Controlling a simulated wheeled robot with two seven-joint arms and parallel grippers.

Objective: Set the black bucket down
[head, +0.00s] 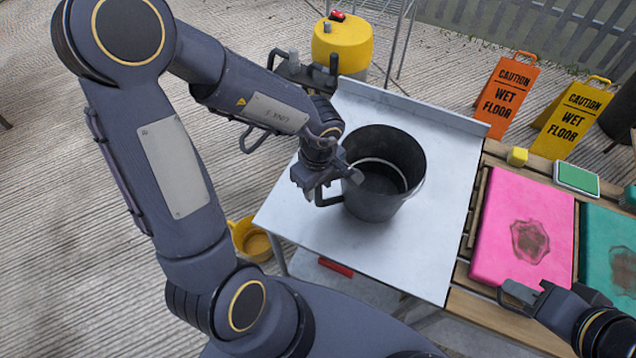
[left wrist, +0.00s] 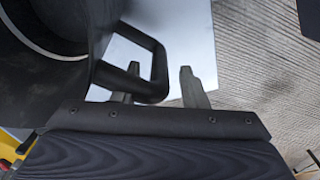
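The black bucket (head: 407,205) stands upright on the pale metal-topped table (head: 420,255), and its base appears to rest on the top. Its black side handle (left wrist: 157,75) points toward my left gripper. My left gripper (head: 332,185) is at the bucket's left side. In the left wrist view the two fingers (left wrist: 160,85) are apart, one on each side of the handle's outer bar, with a visible gap to the right finger. My right gripper (head: 525,292) is low at the right, by the pink pad's front edge, and appears empty; its finger opening is unclear.
A pink stained pad (head: 510,215) and a teal pad (head: 612,225) lie on slatted wood to the right. A yellow block (head: 517,156) and green sponge-like block (head: 576,178) sit behind them. Wet-floor signs (head: 505,95) stand beyond. The table's front is clear.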

